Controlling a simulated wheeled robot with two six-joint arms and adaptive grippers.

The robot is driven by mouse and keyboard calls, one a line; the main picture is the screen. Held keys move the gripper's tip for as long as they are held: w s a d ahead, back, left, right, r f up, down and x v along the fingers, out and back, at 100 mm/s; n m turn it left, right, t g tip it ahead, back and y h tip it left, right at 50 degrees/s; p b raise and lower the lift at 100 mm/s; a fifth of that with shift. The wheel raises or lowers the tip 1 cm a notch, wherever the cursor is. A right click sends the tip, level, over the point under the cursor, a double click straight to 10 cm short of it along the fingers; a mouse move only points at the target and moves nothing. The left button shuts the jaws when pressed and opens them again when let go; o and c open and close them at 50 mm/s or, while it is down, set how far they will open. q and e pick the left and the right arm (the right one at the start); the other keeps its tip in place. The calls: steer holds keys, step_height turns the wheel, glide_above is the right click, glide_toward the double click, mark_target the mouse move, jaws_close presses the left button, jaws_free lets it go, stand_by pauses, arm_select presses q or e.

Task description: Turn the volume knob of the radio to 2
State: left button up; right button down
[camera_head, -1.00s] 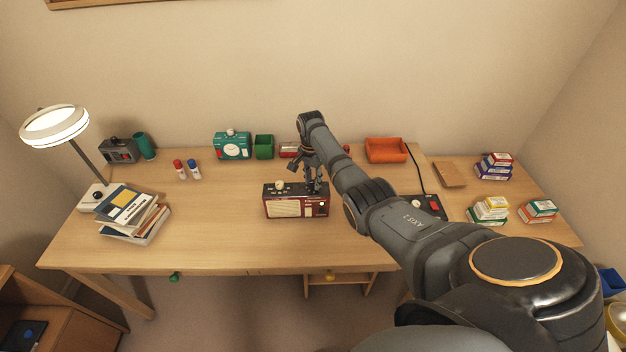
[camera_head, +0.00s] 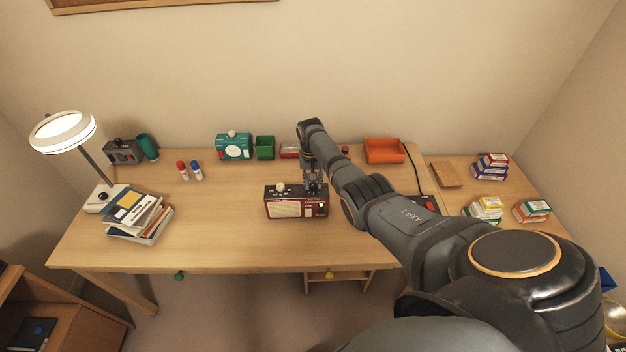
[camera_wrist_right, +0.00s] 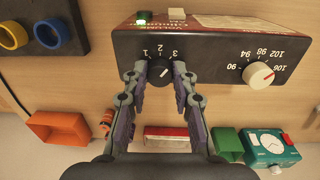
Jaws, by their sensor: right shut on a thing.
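The radio (camera_head: 296,206) stands on the desk, dark red with a cream grille in the head view. In the right wrist view its dark top panel (camera_wrist_right: 210,66) shows a black volume knob (camera_wrist_right: 159,72) with small numbers around its far side. A white pointer line shows on the knob; which number it marks is hard to tell. My right gripper (camera_wrist_right: 158,76) is shut on the volume knob, one finger on each side. It also shows above the radio in the head view (camera_head: 314,190). My left gripper is not in view.
A white tuning knob (camera_wrist_right: 258,74) sits on the same panel. Behind the radio are a green bin (camera_head: 264,148), a teal clock-like box (camera_head: 233,147) and an orange tray (camera_head: 385,151). Books (camera_head: 138,217) lie at left. The desk between them and the radio is clear.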

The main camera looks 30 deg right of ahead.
mark_target(312, 185)
steer(key=n+p, duration=0.1)
steer(key=n, duration=0.2)
steer(key=shift+r+n, duration=0.1)
steer(key=shift+n, duration=0.2)
steer(key=shift+n+p, duration=0.35)
steer(key=shift+n, duration=1.45)
steer(key=c, duration=1.1)
jaws_free()
steer(key=shift+o, duration=0.2)
step_height(312, 185, up, 12)
steer(key=shift+a, duration=0.2)
